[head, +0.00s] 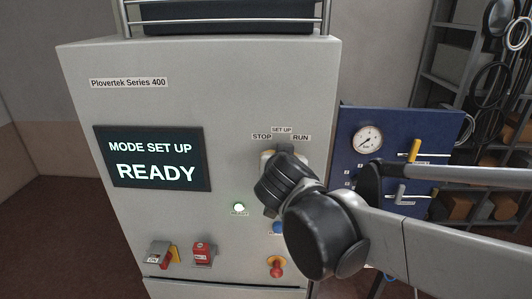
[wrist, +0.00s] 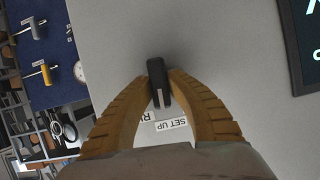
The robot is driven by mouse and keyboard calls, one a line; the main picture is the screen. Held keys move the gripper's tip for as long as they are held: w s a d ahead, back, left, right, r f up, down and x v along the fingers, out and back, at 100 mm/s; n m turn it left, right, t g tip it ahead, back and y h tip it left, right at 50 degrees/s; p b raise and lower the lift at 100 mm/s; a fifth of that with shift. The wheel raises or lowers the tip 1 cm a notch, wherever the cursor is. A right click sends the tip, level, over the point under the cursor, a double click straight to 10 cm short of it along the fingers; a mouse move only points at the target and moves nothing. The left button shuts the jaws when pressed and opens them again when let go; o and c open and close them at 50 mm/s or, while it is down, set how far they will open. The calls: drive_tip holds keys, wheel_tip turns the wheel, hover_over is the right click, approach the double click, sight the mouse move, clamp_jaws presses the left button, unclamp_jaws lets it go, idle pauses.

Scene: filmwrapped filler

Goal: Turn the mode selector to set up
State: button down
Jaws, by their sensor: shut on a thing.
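The mode selector is a black knob (wrist: 156,72) with a pale pointer line, on the grey cabinet front (head: 220,100). My gripper (wrist: 159,90) has its yellow ridged fingers closed on both sides of the knob. In the wrist view the pointer end faces the SET UP label (wrist: 170,124). In the head view my gripper (head: 270,160) covers most of the knob, below the labels STOP, SET UP (head: 281,130) and RUN. The display (head: 153,159) reads "MODE SET UP" and "READY".
Below my gripper are a blue button (head: 278,227) and a red knob on yellow (head: 276,267). A blue panel (head: 350,150) with a gauge and valves stands at right, behind my arm.

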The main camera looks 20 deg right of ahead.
drive_tip(key=shift+n, duration=0.3)
idle(0.4)
drive_tip(key=c, duration=1.3)
unclamp_jaws()
drive_tip(key=v, duration=1.2)
drive_tip(key=shift+w+a, duration=0.15)
